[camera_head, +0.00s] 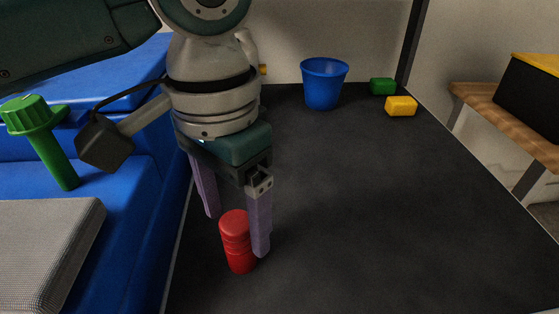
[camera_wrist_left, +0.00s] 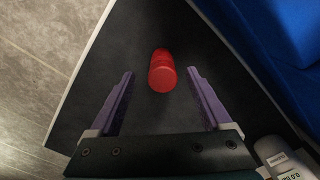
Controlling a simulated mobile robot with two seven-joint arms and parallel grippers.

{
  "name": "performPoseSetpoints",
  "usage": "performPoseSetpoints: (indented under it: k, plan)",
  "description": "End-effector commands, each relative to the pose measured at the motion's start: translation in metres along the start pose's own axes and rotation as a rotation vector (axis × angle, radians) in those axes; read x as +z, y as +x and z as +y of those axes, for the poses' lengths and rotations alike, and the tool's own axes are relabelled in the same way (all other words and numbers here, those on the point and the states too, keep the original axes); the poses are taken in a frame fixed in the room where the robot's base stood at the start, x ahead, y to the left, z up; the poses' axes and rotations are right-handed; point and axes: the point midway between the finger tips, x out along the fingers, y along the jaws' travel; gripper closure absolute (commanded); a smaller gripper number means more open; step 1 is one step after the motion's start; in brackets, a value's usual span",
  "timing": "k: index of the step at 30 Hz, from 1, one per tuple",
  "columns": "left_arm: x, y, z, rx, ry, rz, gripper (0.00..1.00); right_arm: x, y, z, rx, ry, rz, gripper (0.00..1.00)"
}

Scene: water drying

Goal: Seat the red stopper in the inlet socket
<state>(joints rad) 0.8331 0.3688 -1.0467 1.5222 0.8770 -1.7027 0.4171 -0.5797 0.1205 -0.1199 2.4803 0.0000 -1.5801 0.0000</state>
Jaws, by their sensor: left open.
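The red stopper (camera_head: 237,243) stands on the black tabletop near its front left edge. It is a short red cylinder with a rounded top and grooves, and it looks upright. My left gripper (camera_head: 236,234) points down over it with purple fingers spread, one on each side of it. In the left wrist view the stopper (camera_wrist_left: 162,72) lies between the fingertips of the open gripper (camera_wrist_left: 161,77), with a gap on both sides. No inlet socket can be made out. My right gripper is not in view.
A blue machine (camera_head: 125,230) borders the table on the left, with a green-knobbed handle (camera_head: 45,140) and a grey ribbed block (camera_head: 45,250). A blue cup (camera_head: 323,85), a green block (camera_head: 382,87) and a yellow block (camera_head: 401,106) stand at the back. The table's middle and right are clear.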

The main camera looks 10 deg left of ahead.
Motion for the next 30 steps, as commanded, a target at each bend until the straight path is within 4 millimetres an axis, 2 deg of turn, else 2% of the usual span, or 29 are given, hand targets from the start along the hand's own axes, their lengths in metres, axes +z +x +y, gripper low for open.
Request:
performPoseSetpoints:
  k: [1, 5, 14, 23, 30]
  plan:
    - [0.000, 0.009, 0.000, 0.000, 0.000, -0.002, 0.18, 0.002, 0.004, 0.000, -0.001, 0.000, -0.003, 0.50]
    - [0.000, 0.018, 0.000, 0.000, 0.002, 0.000, 0.18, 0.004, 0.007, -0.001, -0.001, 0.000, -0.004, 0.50]
    - [-0.003, 0.063, -0.003, -0.001, 0.002, -0.001, 0.18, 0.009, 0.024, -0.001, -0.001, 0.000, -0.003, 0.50]
    - [-0.003, 0.067, -0.003, -0.001, 0.003, 0.002, 0.18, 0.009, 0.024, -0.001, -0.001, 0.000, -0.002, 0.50]
    - [-0.003, 0.067, -0.003, -0.001, 0.003, 0.002, 0.43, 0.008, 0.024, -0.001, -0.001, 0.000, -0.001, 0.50]
